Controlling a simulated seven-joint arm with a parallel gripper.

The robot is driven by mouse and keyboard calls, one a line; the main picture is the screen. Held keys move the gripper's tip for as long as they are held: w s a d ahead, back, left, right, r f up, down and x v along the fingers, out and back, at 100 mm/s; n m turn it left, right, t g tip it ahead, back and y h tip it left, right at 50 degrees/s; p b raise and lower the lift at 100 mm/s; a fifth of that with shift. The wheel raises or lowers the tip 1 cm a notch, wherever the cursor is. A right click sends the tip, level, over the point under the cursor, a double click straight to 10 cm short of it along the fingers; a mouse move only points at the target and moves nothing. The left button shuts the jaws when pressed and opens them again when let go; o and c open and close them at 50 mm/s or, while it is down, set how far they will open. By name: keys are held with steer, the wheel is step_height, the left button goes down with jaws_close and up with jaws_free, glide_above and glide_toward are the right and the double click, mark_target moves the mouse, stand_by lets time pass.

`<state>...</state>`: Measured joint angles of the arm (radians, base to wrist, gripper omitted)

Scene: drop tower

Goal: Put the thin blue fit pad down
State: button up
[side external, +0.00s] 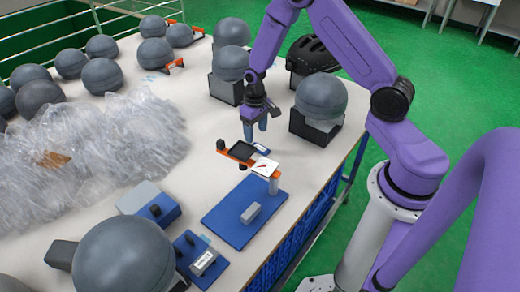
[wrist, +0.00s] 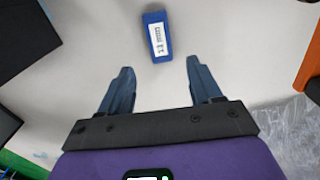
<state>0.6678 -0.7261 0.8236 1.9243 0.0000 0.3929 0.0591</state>
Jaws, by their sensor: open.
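The thin blue fit pad (wrist: 158,37), a small blue piece with a white printed label, lies on the pale table in the wrist view. It is just ahead of my gripper's fingertips and roughly in line with the gap between them. In the side view the pad (side external: 262,148) is partly hidden behind an orange device. My gripper (wrist: 158,66) has its two blue fingers spread wide with only bare table between them. In the side view my gripper (side external: 256,131) points down just above the pad, apart from it.
Grey balls on black stands (side external: 315,127) are behind and right. Crumpled clear plastic (side external: 110,140) covers the left.

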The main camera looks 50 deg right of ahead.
steer(key=shift+a+f, duration=0.1)
steer(key=shift+f, duration=2.35)
jaws_close()
steer(key=shift+r, duration=0.15)
steer(key=shift+r, duration=0.2)
steer(key=r, duration=0.3)
steer(key=shift+s, duration=0.2)
steer(key=s+a+r, duration=0.2)
steer(key=s+r, duration=0.7)
steer(key=s, duration=0.4)
steer(key=w+a+r, duration=0.3)
steer(key=w+a, duration=0.1)
steer(key=w, duration=0.1)
